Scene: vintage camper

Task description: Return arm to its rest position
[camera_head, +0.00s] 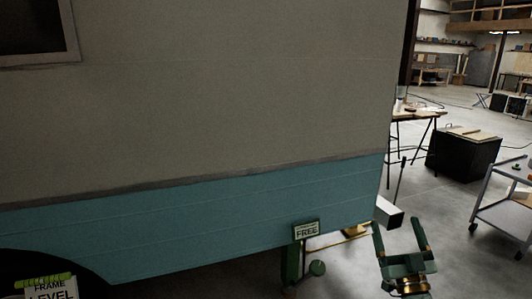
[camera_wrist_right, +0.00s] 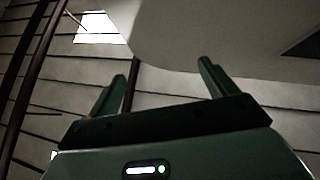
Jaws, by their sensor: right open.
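My right gripper (camera_head: 399,238) is at the lower right in the head view, green with gold bands, its two fingers spread and pointing up. It is open with nothing between the fingers. In the right wrist view the two fingers of my right gripper (camera_wrist_right: 163,85) stand wide apart, with a pale surface and ceiling beams beyond them. My left gripper is not in view.
The camper (camera_head: 230,200), grey above and teal below, fills the left and middle. A jack (camera_head: 290,265) stands under it by a "FREE" sign (camera_head: 306,229). A "FRAME LEVEL" sign (camera_head: 50,289) is lower left. A black box (camera_head: 464,155) and grey cart (camera_head: 505,212) stand right.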

